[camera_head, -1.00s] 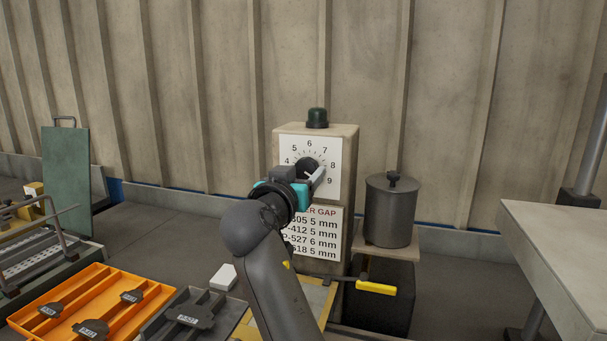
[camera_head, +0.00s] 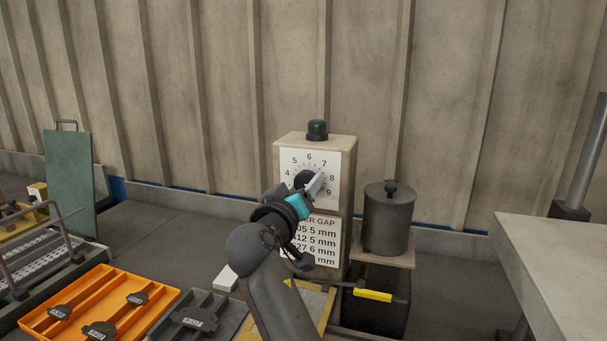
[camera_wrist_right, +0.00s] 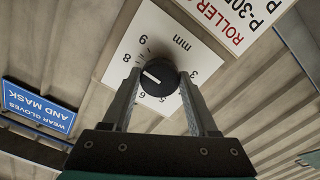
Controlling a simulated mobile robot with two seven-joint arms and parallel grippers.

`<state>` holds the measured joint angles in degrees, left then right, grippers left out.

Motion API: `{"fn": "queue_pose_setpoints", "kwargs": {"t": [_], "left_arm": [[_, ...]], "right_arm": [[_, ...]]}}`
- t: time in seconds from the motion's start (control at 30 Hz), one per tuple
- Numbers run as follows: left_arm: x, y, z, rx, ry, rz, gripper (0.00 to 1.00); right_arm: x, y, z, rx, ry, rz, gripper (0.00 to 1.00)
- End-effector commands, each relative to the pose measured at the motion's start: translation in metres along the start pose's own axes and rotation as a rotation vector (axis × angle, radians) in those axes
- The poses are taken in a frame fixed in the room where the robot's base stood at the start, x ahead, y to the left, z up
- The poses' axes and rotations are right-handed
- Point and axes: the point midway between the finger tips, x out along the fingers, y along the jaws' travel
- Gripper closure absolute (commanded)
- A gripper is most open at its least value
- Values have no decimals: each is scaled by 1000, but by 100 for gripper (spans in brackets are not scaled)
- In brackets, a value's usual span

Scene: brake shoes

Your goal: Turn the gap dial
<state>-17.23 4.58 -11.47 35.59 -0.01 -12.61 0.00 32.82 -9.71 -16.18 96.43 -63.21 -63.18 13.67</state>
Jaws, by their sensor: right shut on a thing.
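The gap dial is a black round knob (camera_head: 304,179) on a white numbered plate (camera_head: 297,163), on the front of a beige box. In the right wrist view the knob (camera_wrist_right: 160,80) sits between my two fingers, and its white pointer line points toward the 7–8 side of the scale. My right gripper (camera_head: 317,185) is shut on the knob; in the wrist view its fingers (camera_wrist_right: 160,90) lie on either side. The gripper partly hides the scale. A ROLLER GAP card (camera_head: 324,240) below lists millimetre values, partly covered by my arm. My left gripper is not in view.
An orange tray (camera_head: 163,288) with several dark parts lies at left. A pale table (camera_head: 560,255) is at right.

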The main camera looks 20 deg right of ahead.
Motion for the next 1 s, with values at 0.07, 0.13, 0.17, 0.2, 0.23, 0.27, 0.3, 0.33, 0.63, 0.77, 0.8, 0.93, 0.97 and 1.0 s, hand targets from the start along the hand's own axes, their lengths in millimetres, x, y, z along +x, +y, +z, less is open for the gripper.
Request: {"fn": "queue_pose_setpoints", "kwargs": {"t": [0.07,0.13,0.17,0.2,0.23,0.27,0.3,0.33,0.63,0.77,0.8,0.93,0.97,1.0], "left_arm": [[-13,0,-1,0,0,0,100],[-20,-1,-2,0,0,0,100],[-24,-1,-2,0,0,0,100],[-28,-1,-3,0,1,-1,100],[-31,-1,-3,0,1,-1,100],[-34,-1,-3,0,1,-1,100],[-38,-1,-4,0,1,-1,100],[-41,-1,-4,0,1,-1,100],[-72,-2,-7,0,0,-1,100],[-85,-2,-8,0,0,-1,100],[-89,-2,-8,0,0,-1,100],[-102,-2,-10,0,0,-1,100],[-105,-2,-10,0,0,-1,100],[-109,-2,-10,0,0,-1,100]], "right_arm": [[0,2,-4,-76,0,0,96],[0,2,-4,-143,0,0,96],[0,3,-4,-171,1,1,96],[0,3,-4,-210,1,1,96],[0,3,-4,-238,0,1,96],[0,3,-4,-266,0,1,96],[0,3,-4,-305,1,0,96],[0,3,-4,-333,1,0,96],[0,4,-4,-618,1,2,96],[0,3,-4,-742,2,0,96],[0,3,-5,-779,2,1,96],[0,3,-5,-904,3,1,96],[0,4,-5,-931,3,1,96],[0,4,-5,-970,3,2,96]]}}
